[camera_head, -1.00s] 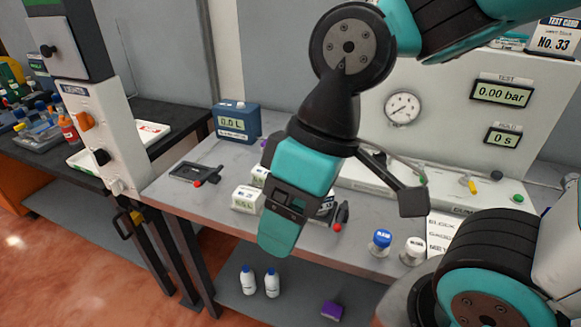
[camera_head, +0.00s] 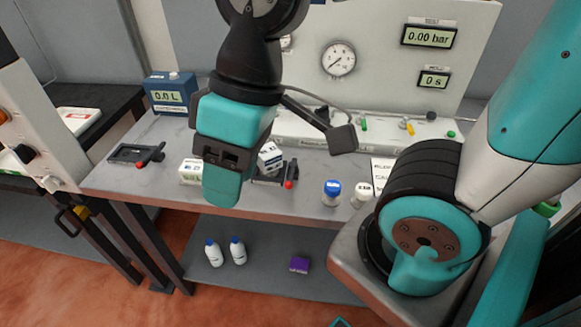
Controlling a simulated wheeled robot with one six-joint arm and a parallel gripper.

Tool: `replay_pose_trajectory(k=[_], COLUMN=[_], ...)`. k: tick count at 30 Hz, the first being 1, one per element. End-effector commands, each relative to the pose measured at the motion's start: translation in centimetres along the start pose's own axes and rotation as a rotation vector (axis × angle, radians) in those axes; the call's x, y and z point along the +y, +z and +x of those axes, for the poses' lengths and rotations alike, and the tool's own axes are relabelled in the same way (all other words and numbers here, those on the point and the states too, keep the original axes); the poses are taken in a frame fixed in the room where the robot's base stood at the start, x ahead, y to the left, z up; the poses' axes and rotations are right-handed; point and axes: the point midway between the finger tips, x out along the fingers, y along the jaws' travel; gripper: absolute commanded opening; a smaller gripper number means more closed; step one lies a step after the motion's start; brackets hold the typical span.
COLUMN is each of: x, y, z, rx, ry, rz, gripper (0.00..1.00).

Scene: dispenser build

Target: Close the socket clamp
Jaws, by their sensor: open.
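My gripper (camera_head: 222,180) hangs over the front of the grey bench, fingers pointing down, seen from the back. Its near teal finger covers the other, and nothing shows held in it. Just right of it on the bench is a dark fixture with a black lever and red knob (camera_head: 289,184), which looks like the socket clamp. A white block with blue marks (camera_head: 270,157) stands at this fixture, partly hidden by my gripper. I cannot tell how far the lever is closed. A similar flat black fixture with a red-knobbed lever (camera_head: 137,154) lies at the left of the bench.
A blue box reading 0.0 L (camera_head: 170,95) stands at the back left. A white labelled box (camera_head: 191,171) is left of my gripper. A blue-capped jar (camera_head: 331,192) and a white-capped jar (camera_head: 361,195) stand to the right. A panel with a gauge (camera_head: 338,60) rises behind.

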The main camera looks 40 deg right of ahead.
Motion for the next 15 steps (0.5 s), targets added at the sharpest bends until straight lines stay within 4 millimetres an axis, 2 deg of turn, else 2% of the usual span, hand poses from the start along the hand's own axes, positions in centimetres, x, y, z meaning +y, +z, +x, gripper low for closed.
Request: replay_pose_trajectory(k=[1, 5, 6, 8, 12, 15], x=[0.6, 3.9, 5.3, 8.0, 14.8, 19.3], y=[-0.3, -2.0, -2.8, -3.8, -5.8, -6.4], z=[0.1, 0.7, 1.0, 1.6, 3.2, 4.5], rx=[-0.007, -0.049, -0.071, -0.111, -0.226, -0.313], ry=[0.009, 0.063, 0.087, 0.125, 0.207, 0.248], rz=[0.003, 0.008, 0.008, 0.009, 0.010, 0.014], gripper=[0.33, 0.03, 0.00, 0.00, 0.00, 0.00])
